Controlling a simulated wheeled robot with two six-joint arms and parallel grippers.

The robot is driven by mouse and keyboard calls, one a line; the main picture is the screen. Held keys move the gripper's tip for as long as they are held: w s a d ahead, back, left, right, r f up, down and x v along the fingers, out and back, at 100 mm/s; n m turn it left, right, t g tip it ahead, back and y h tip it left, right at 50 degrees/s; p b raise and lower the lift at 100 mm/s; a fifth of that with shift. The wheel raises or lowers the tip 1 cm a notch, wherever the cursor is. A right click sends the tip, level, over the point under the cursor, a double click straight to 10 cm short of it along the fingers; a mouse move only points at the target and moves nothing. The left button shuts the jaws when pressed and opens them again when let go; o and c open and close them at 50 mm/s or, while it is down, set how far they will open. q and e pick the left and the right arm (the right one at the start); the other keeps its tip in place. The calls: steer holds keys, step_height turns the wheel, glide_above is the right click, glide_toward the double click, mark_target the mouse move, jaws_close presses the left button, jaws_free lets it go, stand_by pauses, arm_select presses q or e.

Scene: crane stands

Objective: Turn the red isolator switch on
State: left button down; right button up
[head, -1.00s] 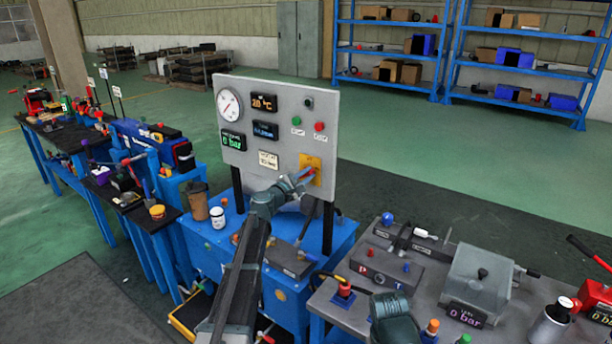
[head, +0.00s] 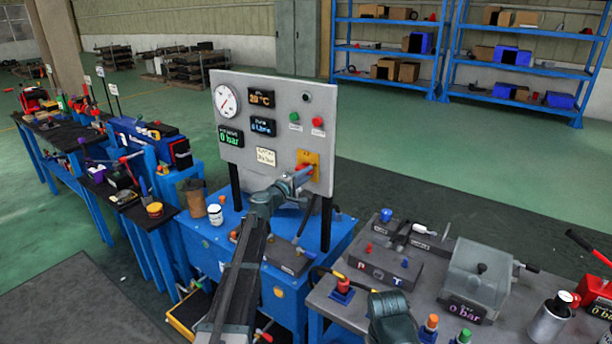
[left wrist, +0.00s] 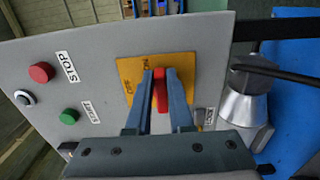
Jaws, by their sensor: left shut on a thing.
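The red isolator switch handle (head: 304,170) sits on a yellow plate (head: 309,157) at the lower right of the grey panel (head: 270,110). My left gripper (head: 301,177) is at the plate, with its fingers closed around the handle. In the left wrist view the red handle (left wrist: 160,92) stands between the two fingers of my left gripper (left wrist: 159,76), in front of the yellow plate (left wrist: 128,70). The handle appears to lie crosswise on the panel. The small plate lettering is partly hidden and hard to read. My right gripper is not in view.
A red button (head: 318,122) and a green button (head: 294,117) are above the plate. A gauge (head: 227,100) and displays fill the panel's left. The panel stands on a blue bench (head: 215,235). A cluttered grey bench (head: 335,305) is at the right.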

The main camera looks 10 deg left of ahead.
arm_select(q)
steer(key=shift+s, duration=0.1)
stand_by(0.3)
steer(key=c, duration=0.8)
jaws_free()
steer(key=v, duration=1.3)
steer(key=shift+s, duration=0.35)
